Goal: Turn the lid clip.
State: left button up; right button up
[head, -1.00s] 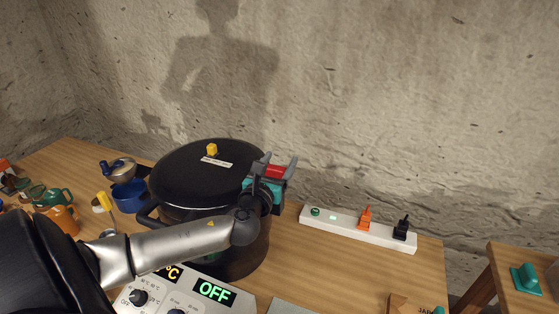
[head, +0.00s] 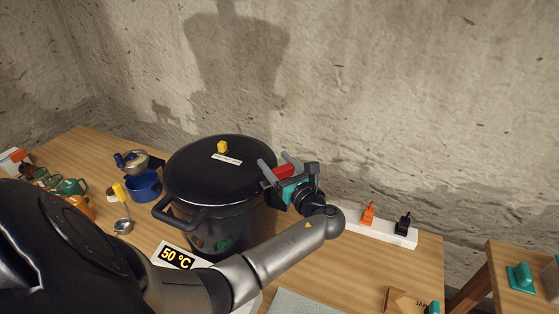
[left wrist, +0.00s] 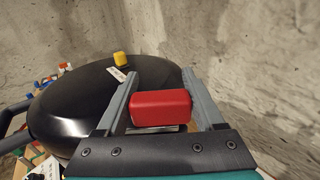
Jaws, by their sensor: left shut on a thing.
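A large black pot (head: 228,215) with a black lid (head: 208,170) stands on the table. A red lid clip (head: 284,172) is at the right side of the lid's rim. My left gripper (head: 279,165) reaches it from the right, with its grey fingers pointing up and left. In the left wrist view the red clip (left wrist: 160,107) lies between the two fingers, and the gripper is shut on it. The clip's lower part and where it meets the rim are hidden. My right gripper is not in view.
A yellow knob (head: 222,146) sits on the lid. A control panel reading 50 °C (head: 176,257) is in front of the pot, partly behind my left arm. A white power strip (head: 385,233) lies right. A blue pot (head: 144,185) and a ladle (head: 122,225) are left.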

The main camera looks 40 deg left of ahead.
pick_arm(q)
jog(key=n+g, duration=0.2)
jog(key=g, duration=0.1)
jog(key=shift+s+y+b, duration=0.15)
jog(key=shift+y+b, duration=0.15)
jog(key=shift+y, duration=0.1)
jog(key=n+g, duration=0.1)
jog(key=g+b, duration=0.1)
jog(key=shift+s+n+g, duration=0.25)
jog(key=shift+n+g, duration=0.15)
jog(key=shift+s+d+n+g+h+b, duration=0.15)
jog(key=shift+s+n+g+b, duration=0.15)
jog(key=shift+n+g+b, duration=0.95)
jog(key=shift+s+a+n+g+h+b, duration=0.2)
jog(key=shift+n+g+b, duration=0.45)
jog(key=shift+g, duration=1.1)
jog(key=shift+s, duration=0.1)
jog(key=shift+r, duration=0.1)
jog(key=o, duration=1.4)
jog(key=shift+c, duration=0.2)
